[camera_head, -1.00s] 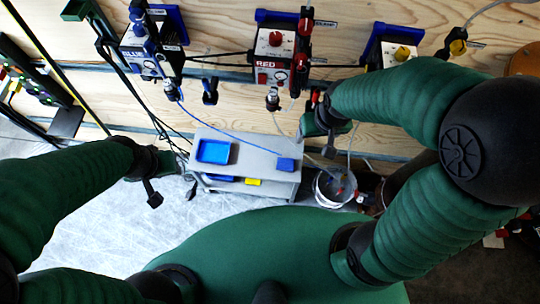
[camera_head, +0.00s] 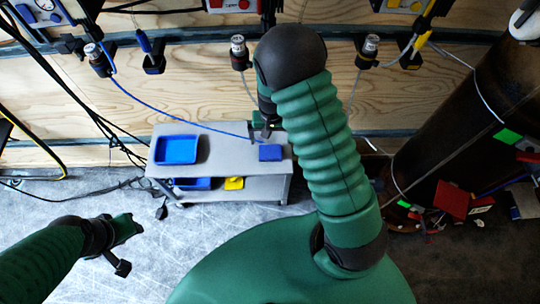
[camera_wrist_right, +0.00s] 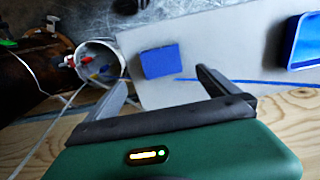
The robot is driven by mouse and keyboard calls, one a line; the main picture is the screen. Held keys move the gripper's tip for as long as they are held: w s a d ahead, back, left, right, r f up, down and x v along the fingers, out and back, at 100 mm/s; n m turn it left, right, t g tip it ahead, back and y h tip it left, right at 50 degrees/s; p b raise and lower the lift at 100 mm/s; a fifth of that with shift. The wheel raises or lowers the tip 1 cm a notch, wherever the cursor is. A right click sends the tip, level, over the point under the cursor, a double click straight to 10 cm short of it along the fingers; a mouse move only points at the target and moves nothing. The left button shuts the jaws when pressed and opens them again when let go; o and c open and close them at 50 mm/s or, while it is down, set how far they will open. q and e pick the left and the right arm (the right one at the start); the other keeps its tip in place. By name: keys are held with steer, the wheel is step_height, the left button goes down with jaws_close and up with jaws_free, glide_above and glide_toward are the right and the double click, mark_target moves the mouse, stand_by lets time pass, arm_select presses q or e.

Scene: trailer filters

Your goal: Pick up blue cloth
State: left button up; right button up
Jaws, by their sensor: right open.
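The blue cloth (camera_head: 270,153) is a small folded blue block on the right end of the grey cart's top. It also shows in the right wrist view (camera_wrist_right: 161,62), just beyond the fingertips and between their lines. My right gripper (camera_head: 264,134) is at the back edge of the cart top, close behind the cloth and partly hidden by its arm. In the right wrist view its two fingers (camera_wrist_right: 160,84) are spread apart with nothing between them. My left gripper (camera_head: 126,238) is over the floor at the left, away from the cart; its fingers are unclear.
The grey cart (camera_head: 222,150) carries a blue tray (camera_head: 176,149) on its left top; blue and yellow items lie on its lower shelf. A blue hose crosses towards the cart top. A bucket (camera_wrist_right: 98,62) holds coloured items. A large dark cylinder (camera_head: 450,140) stands right.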

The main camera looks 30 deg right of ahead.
mark_target(271, 151)
steer(key=f, duration=0.3)
steer(key=shift+d+f+b, duration=0.2)
steer(key=shift+d+b, duration=0.05)
steer(key=shift+b, duration=0.1)
steer(key=f+b, duration=0.1)
steer(key=f, duration=0.1)
steer(key=a+f+b, duration=0.1)
steer(key=f+b, duration=0.1)
steer(key=shift+f, duration=0.65)
steer(key=shift+d+r, duration=0.1)
steer(key=shift+d, duration=0.05)
steer(key=shift+c, duration=1)
steer(key=c, duration=1.2)
